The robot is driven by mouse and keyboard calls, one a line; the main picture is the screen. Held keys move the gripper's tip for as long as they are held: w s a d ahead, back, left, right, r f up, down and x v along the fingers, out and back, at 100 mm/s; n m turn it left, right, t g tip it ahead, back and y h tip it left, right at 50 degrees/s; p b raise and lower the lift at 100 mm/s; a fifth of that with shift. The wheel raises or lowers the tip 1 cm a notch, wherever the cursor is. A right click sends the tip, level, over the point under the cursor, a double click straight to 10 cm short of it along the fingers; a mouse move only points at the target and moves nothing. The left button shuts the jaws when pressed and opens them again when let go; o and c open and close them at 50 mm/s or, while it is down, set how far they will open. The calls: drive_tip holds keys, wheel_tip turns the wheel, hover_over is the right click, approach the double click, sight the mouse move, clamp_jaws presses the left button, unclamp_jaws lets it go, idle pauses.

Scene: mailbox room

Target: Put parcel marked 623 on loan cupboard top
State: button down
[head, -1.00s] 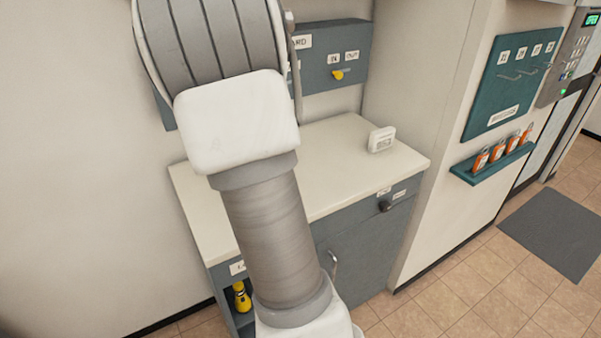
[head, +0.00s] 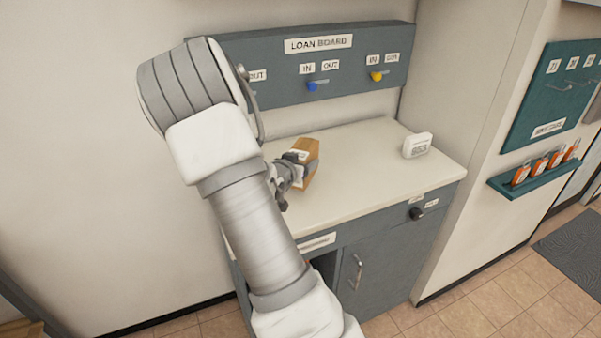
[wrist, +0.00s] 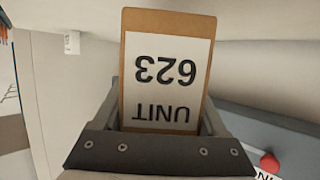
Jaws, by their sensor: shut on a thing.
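The parcel (head: 303,162) is a small brown box with a white label. In the wrist view the parcel (wrist: 167,73) fills the middle, and its label reads UNIT 623, upside down. My gripper (head: 292,174) is shut on it, with one finger on each side. In the head view they are over the cream top of the loan cupboard (head: 370,170), left of its middle. I cannot tell whether the parcel touches the top. My arm hides the left part of the grey cupboard.
A small white block with a label (head: 417,145) stands at the right of the top. The loan board (head: 330,70) with blue and yellow levers hangs behind. The top between parcel and block is clear. Orange bottles (head: 540,168) stand on a teal shelf at right.

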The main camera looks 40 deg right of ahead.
drive_tip(key=shift+w+a+f, duration=0.1)
drive_tip(key=shift+w, duration=0.1)
drive_tip(key=shift+f, duration=2)
drive_tip(key=shift+f+b, duration=0.15)
drive_tip(key=shift+b, duration=0.2)
unclamp_jaws()
